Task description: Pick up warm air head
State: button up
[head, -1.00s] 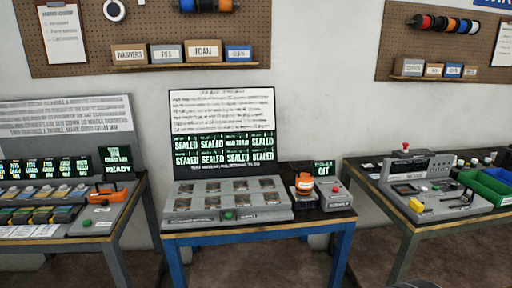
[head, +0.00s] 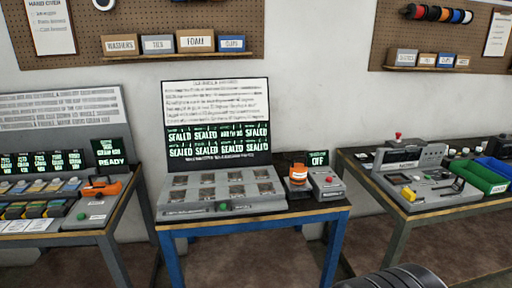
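An orange and dark tool that looks like the warm air head (head: 298,173) stands on a light base at the right of the middle blue-legged table (head: 250,220). A grey control box (head: 327,185) with a red button is just right of it, and a small screen reading "OFF" (head: 318,158) is behind. A grey tray unit (head: 222,190) with several square cells is to its left. Only a dark rounded part of my own body shows at the bottom right. My gripper is not in view.
A board reading "SEALED" (head: 218,140) stands behind the tray unit. The left table holds another orange tool (head: 101,187) and coloured blocks. The right table holds a grey device (head: 412,165) and green bin (head: 480,177). Floor shows between the tables.

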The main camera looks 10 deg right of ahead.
aim_at(299, 172)
jog(key=z, duration=0.4)
jog(key=i+j+z, duration=0.45)
jog(key=i, duration=0.3)
jog(key=i+j+z, duration=0.5)
jog(key=i+j, duration=0.5)
jog(key=j, duration=0.15)
